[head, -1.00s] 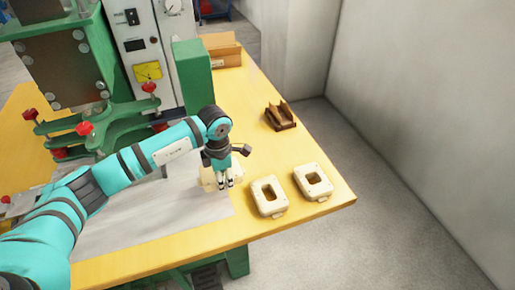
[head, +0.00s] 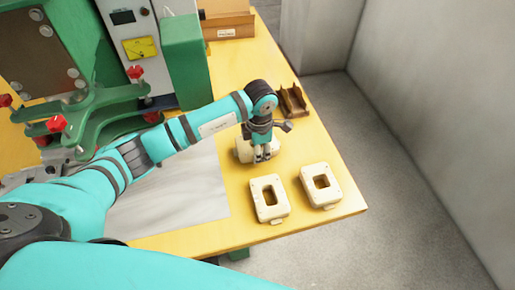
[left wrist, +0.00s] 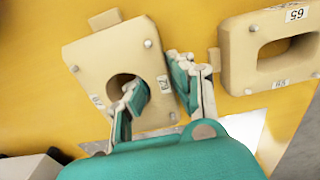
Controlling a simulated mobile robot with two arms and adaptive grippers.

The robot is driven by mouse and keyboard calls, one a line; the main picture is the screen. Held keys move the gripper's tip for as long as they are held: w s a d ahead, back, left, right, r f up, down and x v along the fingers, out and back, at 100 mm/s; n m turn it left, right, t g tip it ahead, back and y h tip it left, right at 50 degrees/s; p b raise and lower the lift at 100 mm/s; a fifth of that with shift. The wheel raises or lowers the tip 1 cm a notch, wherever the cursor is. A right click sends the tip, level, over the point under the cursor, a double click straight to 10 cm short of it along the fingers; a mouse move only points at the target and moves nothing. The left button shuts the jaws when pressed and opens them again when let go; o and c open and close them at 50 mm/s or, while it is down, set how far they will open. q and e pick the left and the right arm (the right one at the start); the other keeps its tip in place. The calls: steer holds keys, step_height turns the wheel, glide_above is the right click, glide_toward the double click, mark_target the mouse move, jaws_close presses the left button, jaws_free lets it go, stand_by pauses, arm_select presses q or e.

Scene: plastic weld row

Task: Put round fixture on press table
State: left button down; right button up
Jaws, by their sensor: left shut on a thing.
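The round fixture is a cream block with a round hole; it fills the upper left of the left wrist view (left wrist: 88,55). In the head view it (head: 242,150) is partly hidden behind my left gripper (head: 262,157). My left gripper (left wrist: 157,85) is shut on one wall of it, with one finger in the hole and the other outside. I cannot tell whether it touches the table or is just above. The green press (head: 90,110) with red knobs stands at the left on the yellow table (head: 330,211). My right gripper is not in view.
Two cream fixtures with rectangular holes, a left one (head: 270,216) and a right one (head: 333,195), lie near the table's front right. A brown holder (head: 292,101) and a brown box (head: 228,22) are farther back. A grey sheet (head: 175,190) covers the table's left front.

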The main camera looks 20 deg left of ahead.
arm_select(q)
steer(key=shift+f, duration=0.65)
steer(key=shift+w+a+f, duration=0.15)
steer(key=shift+w+a, duration=0.1)
steer(key=shift+a, duration=0.05)
steer(key=shift+s+d, duration=0.15)
steer(key=shift+d, duration=0.1)
steer(key=c, duration=1.6)
jaws_free()
steer(key=o, duration=0.4)
steer(key=shift+a+f, duration=0.1)
steer(key=shift+o, duration=0.2)
steer(key=shift+r, duration=0.35)
step_height(320, 180, up, 11)
steer(key=p, duration=0.7)
steer(key=shift+f, duration=0.1)
steer(key=shift+r, duration=0.5)
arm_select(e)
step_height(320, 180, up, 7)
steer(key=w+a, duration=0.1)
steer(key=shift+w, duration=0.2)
arm_select(q)
steer(key=shift+f, duration=0.1)
